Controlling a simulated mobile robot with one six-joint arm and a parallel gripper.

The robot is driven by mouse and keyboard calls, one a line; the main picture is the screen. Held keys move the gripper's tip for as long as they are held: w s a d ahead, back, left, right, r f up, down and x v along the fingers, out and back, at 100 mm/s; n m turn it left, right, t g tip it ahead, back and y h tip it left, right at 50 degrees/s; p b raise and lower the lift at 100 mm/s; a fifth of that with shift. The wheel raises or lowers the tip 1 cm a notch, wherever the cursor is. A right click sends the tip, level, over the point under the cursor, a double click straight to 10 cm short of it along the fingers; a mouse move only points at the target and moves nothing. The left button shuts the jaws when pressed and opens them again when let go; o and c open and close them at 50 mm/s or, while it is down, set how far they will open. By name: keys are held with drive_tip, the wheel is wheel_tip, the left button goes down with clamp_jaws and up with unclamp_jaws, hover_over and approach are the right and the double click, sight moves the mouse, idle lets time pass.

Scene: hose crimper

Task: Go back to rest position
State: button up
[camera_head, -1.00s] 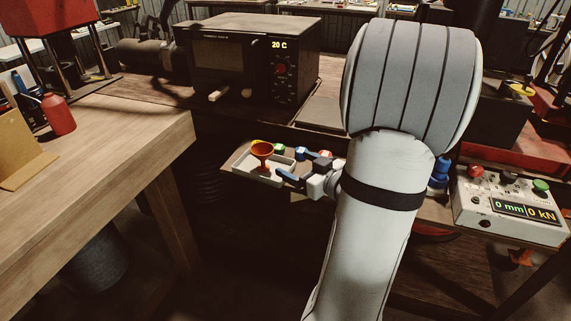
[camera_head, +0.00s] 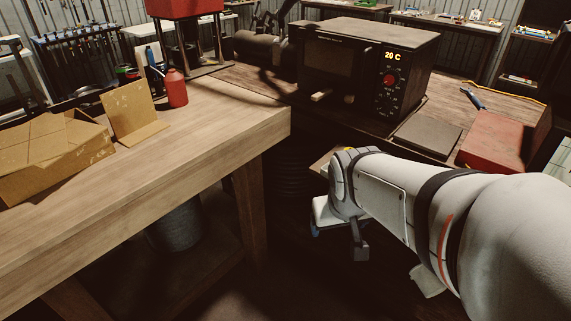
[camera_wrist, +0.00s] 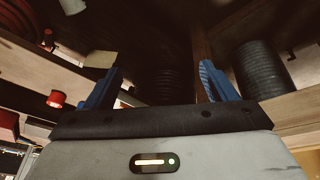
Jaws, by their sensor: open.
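My white arm reaches in from the right in the head view, bent at the wrist. My gripper (camera_head: 338,243) hangs at its end, over the dark gap to the right of the wooden workbench. In the wrist view my gripper (camera_wrist: 160,83) shows two blue fingers spread wide apart with nothing held between them. The fingertips touch nothing that I can see. The tray with the orange cup is not visible now.
The wooden workbench (camera_head: 120,205) fills the left, with a cardboard box (camera_head: 50,155) and a red bottle (camera_head: 176,88) on it. An oven (camera_head: 362,65) reading 20 C stands behind my arm. A red box (camera_head: 497,140) lies right of it.

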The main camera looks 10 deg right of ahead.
drive_tip(key=s+a+g+y, duration=0.1)
drive_tip(key=s+a, duration=0.3)
drive_tip(key=a, duration=0.1)
drive_tip(key=shift+r+n+g, duration=0.2)
drive_tip(key=shift+n+g, duration=0.1)
drive_tip(key=shift+g, duration=0.1)
drive_tip(key=shift+d, duration=0.1)
